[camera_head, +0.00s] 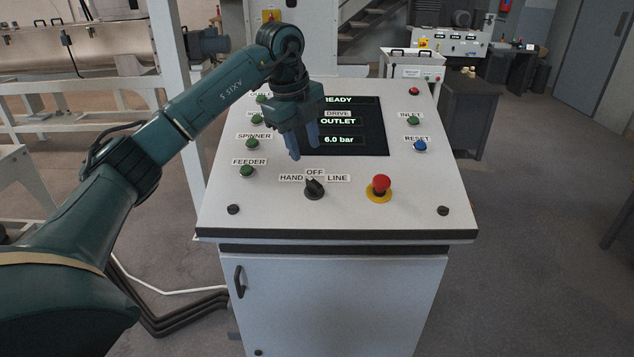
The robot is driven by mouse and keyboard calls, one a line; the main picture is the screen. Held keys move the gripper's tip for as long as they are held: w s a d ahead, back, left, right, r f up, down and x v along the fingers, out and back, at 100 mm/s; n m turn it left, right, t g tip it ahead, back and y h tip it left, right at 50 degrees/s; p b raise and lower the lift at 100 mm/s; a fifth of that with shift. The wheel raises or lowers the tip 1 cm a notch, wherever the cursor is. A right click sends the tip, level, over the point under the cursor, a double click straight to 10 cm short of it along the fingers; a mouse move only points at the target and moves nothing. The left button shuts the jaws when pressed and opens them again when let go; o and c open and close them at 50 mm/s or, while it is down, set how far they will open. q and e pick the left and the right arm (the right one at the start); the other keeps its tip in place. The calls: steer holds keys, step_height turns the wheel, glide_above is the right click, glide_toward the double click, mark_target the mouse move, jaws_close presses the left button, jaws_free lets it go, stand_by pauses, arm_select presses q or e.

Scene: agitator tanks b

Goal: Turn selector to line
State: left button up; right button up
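The selector (314,188) is a black rotary knob on the front part of the white console top. The labels HAND (291,178), OFF (314,172) and LINE (338,178) stand around its far side. Its handle points away from me, roughly at OFF; the exact angle is hard to tell. My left gripper (305,147) hangs above the panel, just beyond the selector, with its blue fingers pointing down. The fingers are apart with nothing between them, and they do not touch the selector. The arm hides some labels on the panel's upper left. My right gripper is not in view.
A red emergency button (380,186) on a yellow base stands right of the selector. Green buttons (247,171) line the left side; a green button (413,121) and a blue RESET button (420,146) are at right. A dark display (362,130) lies behind the gripper.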

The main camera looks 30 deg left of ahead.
mark_target(313, 181)
arm_select(q)
steer(key=x, duration=1)
steer(key=shift+d+f+b, duration=0.1)
steer(key=shift+b, duration=0.3)
steer(key=c, duration=0.6)
